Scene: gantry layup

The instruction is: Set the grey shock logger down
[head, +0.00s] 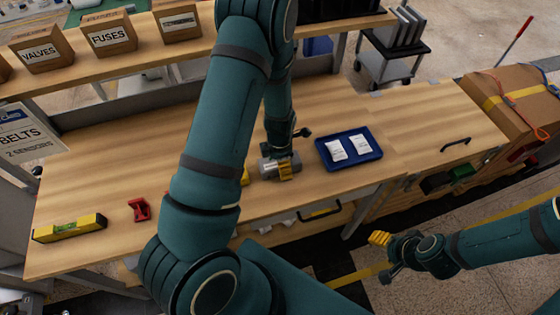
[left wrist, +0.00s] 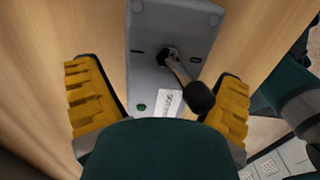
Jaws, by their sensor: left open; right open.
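The grey shock logger (left wrist: 150,75) is a flat grey box with a black-knobbed lever, a small green button and a white label. In the head view the logger (head: 267,166) shows as a grey piece on the wooden bench, partly hidden by my left arm. My left gripper (head: 266,174) is low over the bench at the logger. In the left wrist view its yellow fingers (left wrist: 160,105) are open, one to each side of the logger, with visible gaps. My right gripper (head: 387,252) is open and empty, in front of the bench at the lower right.
A blue tray (head: 372,153) with two white packets lies right of the logger. A red part (head: 139,209) and a yellow level (head: 69,228) lie on the left of the bench. The bench's right end is mostly clear.

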